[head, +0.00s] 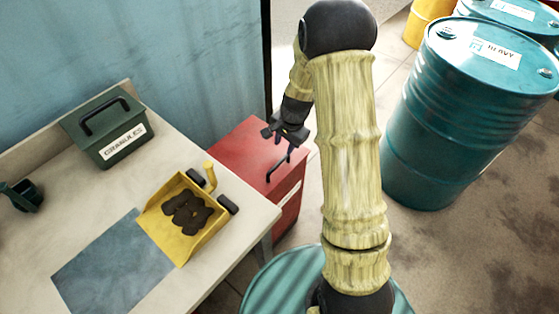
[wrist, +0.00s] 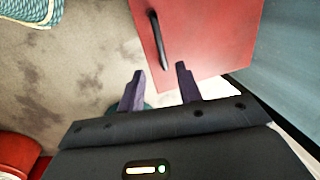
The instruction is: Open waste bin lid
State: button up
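The red waste bin (head: 240,150) stands on the floor beside the workbench, and its flat red lid looks shut. A black bar handle (head: 280,167) sits near the lid's front edge. The lid (wrist: 215,35) and the handle (wrist: 157,40) also show in the wrist view. My gripper (head: 288,142) is over the bin near the handle. In the wrist view my gripper (wrist: 160,73) has its two fingers apart, with nothing between them. The near end of the handle lies just ahead of the fingertips. I cannot tell the height gap.
The workbench (head: 225,220) holds a green granules box (head: 115,145), a yellow dustpan (head: 155,222) with dark lumps and a blue sheet (head: 105,270). A teal drum (head: 430,150) stands at the right. Another teal drum (head: 265,285) is below my arm. A blue wall (head: 190,60) rises behind.

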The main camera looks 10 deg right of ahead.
aim_at(279, 163)
jog(key=f, duration=0.3)
jog(key=w+f, duration=0.1)
jog(key=f, duration=0.2)
jog(key=a+f, duration=0.1)
jog(key=f, duration=0.3)
jog(key=shift+w+f+b, duration=0.1)
jog(key=shift+w+b, duration=0.25)
grip_shut()
